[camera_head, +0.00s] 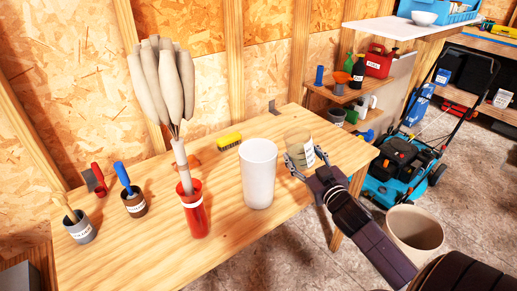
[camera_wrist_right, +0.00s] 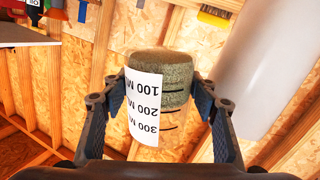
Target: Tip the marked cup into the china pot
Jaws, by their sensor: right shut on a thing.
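The tall white china pot (camera_head: 258,175) stands upright on the workbench, just left of the cup. It also shows in the right wrist view (camera_wrist_right: 270,75). My left gripper is out of view.
On the workbench (camera_head: 140,255), a red holder (camera_head: 194,215) with a tall duster stands left of the pot. A yellow brush (camera_head: 229,141) lies behind. Smaller pots with tools stand at the far left. A mower (camera_head: 395,165) and a beige bin (camera_head: 414,230) are on the floor right.

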